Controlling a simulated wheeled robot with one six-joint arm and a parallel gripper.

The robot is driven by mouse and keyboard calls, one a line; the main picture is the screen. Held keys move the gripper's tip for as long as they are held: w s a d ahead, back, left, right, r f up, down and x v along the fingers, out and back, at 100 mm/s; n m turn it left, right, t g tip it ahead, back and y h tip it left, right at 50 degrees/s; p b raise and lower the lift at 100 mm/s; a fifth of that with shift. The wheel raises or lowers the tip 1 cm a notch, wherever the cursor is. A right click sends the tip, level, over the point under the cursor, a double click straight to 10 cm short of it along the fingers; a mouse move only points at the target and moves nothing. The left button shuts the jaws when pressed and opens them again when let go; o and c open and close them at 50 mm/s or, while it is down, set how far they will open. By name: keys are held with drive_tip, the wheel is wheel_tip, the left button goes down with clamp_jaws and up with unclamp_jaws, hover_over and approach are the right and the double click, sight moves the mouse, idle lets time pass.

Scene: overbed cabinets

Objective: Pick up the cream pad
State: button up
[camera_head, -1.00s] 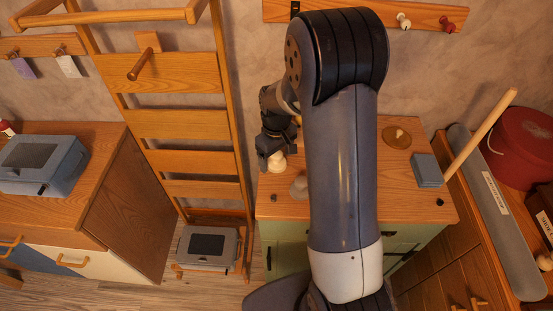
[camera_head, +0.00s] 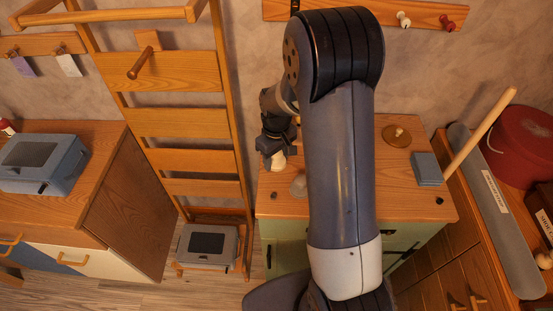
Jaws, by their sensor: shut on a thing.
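The cream pad (camera_head: 278,160) is a small pale lump below my gripper, over the left part of the green cabinet's wooden top. My gripper (camera_head: 273,150) is dark, points down and is shut on the cream pad. The fingertips are small here and partly merge with the pad. I cannot tell whether the pad is clear of the wooden top. My own arm hides the middle of that top.
On the green cabinet's top (camera_head: 400,185) are a grey lump (camera_head: 299,185), a round brown disc with a knob (camera_head: 397,136) and a blue-grey block (camera_head: 427,168). A wooden ladder rack (camera_head: 178,124) stands close on the left. A slanted wooden rod (camera_head: 481,135) rises at the right.

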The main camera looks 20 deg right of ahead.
wheel_tip(320, 180, up, 10)
drive_tip(key=shift+r+b, duration=0.1)
drive_tip(key=shift+b, duration=0.4)
drive_tip(key=o, duration=0.4)
drive_tip(key=c, duration=0.3)
